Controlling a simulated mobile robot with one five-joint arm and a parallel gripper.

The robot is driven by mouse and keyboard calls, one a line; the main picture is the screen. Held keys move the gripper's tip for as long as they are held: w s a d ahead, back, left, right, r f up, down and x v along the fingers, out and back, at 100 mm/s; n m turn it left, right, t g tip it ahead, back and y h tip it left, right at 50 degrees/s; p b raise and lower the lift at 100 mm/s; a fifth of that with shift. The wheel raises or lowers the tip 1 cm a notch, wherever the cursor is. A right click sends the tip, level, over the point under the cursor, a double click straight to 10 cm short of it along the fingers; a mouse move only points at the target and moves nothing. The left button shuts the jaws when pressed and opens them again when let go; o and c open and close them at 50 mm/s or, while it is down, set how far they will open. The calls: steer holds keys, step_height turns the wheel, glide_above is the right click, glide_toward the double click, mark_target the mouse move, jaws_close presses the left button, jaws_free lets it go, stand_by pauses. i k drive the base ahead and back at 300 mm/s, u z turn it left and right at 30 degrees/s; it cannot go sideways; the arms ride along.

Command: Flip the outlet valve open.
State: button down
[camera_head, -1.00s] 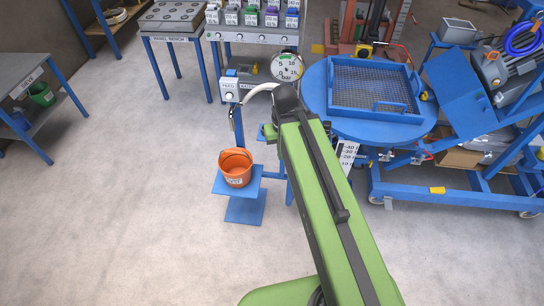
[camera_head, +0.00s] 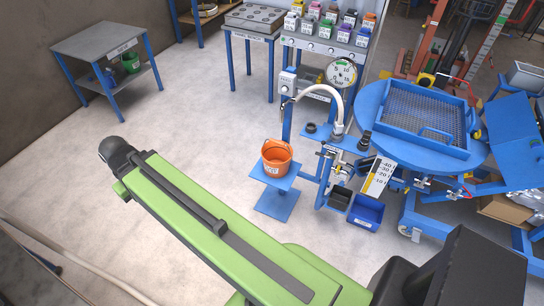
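Below the blue round table, small fittings (camera_head: 364,146) and a grey-and-red fitting (camera_head: 462,190) show. I cannot tell which of these is the outlet valve, or its handle position. An orange bucket (camera_head: 276,157) stands on a small blue stand (camera_head: 277,204), left of the blue post with the curved white pipe (camera_head: 322,91). My green arm reaches to the left over bare floor, well away from the bucket and fittings. Its dark rounded end shows, but no gripper fingers can be made out, and the gripper is hidden or out of view.
The round table (camera_head: 372,105) carries a blue mesh tray (camera_head: 425,116). A dark bin (camera_head: 341,198) and a blue bin (camera_head: 366,212) sit low beneath. A grey side table (camera_head: 95,45) stands at the upper left. The floor between it and the bucket stand is clear.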

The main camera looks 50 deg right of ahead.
mark_target(330, 156)
steer(key=u, duration=1.7)
steer(key=k, duration=1.7)
steer(key=z, duration=0.2)
